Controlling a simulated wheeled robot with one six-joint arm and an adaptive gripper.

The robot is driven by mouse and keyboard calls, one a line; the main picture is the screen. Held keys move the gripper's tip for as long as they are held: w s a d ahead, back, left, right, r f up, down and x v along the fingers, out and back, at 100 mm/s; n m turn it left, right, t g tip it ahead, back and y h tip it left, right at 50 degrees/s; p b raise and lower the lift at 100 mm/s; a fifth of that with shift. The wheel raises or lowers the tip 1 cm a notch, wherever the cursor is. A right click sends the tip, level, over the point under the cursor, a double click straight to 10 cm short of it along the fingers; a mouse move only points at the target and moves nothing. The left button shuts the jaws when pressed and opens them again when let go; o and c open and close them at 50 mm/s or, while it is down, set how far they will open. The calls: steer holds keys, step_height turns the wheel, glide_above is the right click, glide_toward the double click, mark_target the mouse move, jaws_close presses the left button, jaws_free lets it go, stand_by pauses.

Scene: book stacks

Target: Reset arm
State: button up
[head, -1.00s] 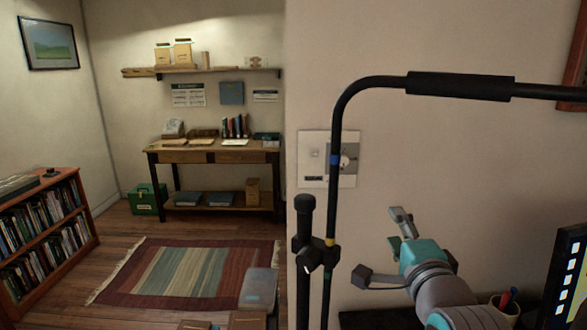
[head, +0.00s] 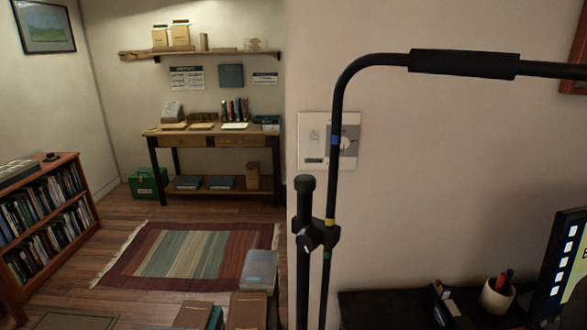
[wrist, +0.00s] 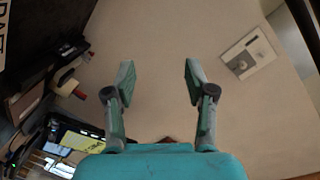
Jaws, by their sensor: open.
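My gripper (wrist: 157,82) shows in the wrist view with its two fingers spread apart and nothing between them. Blank wall lies beyond the fingertips. My gripper and arm are out of the head view. A wall panel with a switch and a round knob (head: 349,146) is on the wall in the head view. The panel also shows at the upper right of the wrist view (wrist: 248,53), apart from the fingers.
A dark desk (head: 385,308) at lower right holds a pen cup (head: 497,298) and a monitor (head: 566,265). A bookshelf (head: 45,215) stands at left. A wooden table (head: 215,141) stands at the back. A striped rug (head: 185,255) covers open floor. Books (head: 248,308) lie at the bottom.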

steer(key=s+f+n, duration=0.2)
steer(key=s+f, duration=0.2)
steer(key=s, duration=0.3)
steer(key=s+f+n, duration=0.2)
steer(key=s+f, duration=0.2)
steer(key=s, duration=0.4)
steer(key=s+n+g, duration=0.1)
steer(key=s+n, duration=0.4)
steer(key=s, duration=1.2)
steer(key=shift+f+g, duration=0.15)
steer(key=shift+g, duration=0.15)
